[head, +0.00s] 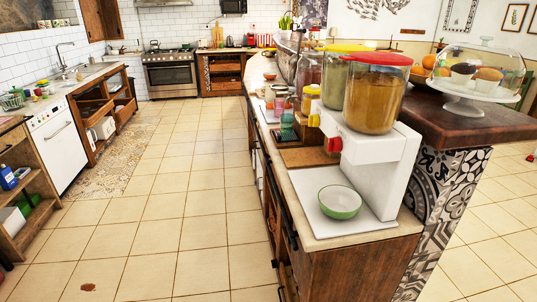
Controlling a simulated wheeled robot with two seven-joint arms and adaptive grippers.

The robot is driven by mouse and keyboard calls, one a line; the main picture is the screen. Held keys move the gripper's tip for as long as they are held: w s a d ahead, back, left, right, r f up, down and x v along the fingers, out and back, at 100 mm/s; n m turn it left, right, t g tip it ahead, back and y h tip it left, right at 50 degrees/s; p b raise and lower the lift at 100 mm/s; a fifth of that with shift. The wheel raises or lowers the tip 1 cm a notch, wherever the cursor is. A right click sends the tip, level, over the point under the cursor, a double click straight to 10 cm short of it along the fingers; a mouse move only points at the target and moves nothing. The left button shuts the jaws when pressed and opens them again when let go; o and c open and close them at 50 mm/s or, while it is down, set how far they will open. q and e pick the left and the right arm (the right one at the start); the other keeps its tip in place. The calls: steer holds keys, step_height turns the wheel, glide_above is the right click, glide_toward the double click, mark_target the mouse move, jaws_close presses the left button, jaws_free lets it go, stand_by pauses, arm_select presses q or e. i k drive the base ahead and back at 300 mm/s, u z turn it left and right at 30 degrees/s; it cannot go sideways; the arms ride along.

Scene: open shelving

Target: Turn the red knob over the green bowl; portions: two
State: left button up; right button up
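A white dispenser (378,165) stands near the close end of the counter. Its nearer canister (375,98) has a red lid and brownish contents. The farther canister has a yellow lid (345,48) and is partly hidden behind it. The red knob (333,145) is on the dispenser's left face, below the red-lidded canister. A yellow knob (314,120) sits farther back. The green bowl (340,203), pale inside, stands upright on the white base plate (358,227), below the red knob in the picture. I cannot make out any contents in it. Neither of my grippers is in view.
Behind the dispenser, jars and colored cups (287,118) crowd the counter. A glass dome (481,72) over muffins stands on the raised dark wooden top (455,122) at right.

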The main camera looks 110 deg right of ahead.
mark_target(335, 144)
steer(key=i, duration=0.45)
steer(key=z, duration=3.9)
steer(key=i, duration=0.5)
steer(key=u, duration=0.05)
